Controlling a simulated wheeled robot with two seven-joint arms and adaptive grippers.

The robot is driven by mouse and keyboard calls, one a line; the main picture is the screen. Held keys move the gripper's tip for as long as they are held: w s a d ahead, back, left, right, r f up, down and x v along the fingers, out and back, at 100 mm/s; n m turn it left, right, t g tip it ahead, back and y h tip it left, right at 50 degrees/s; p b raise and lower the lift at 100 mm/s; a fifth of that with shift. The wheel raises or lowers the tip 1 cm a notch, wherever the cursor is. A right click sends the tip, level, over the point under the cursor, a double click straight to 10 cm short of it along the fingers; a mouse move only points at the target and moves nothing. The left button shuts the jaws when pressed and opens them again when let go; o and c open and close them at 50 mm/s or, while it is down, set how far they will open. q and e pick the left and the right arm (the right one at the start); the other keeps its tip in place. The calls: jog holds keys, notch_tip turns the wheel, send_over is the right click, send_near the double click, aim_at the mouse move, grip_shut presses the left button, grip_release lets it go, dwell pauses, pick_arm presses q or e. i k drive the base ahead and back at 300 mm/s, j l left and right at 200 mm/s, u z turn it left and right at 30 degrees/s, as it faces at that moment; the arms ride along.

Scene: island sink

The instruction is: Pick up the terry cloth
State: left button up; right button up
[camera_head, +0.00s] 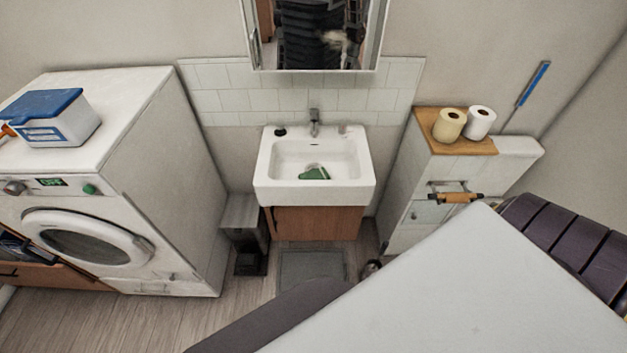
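A small green item (315,173) lies in the basin of the white sink (314,193). It may be the terry cloth, but it is too small to tell for sure. No other cloth is clearly visible. Neither of my grippers can be seen. Large parts of my own body cover the lower right of the head view and hide the floor there.
The tap (314,123) stands behind the basin. A washing machine (165,135) with a blue-lidded box (62,132) on it is at left. A cabinet (440,166) with two paper rolls (449,125) is at right. A bin (247,240) stands left of the sink.

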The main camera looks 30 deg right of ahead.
aim_at(320, 174)
jog(key=l+z, duration=0.35)
jog(key=z, duration=0.15)
jog(key=l+z, duration=0.35)
jog(key=z, duration=0.15)
jog(key=l+z, duration=0.35)
jog(key=z, duration=0.15)
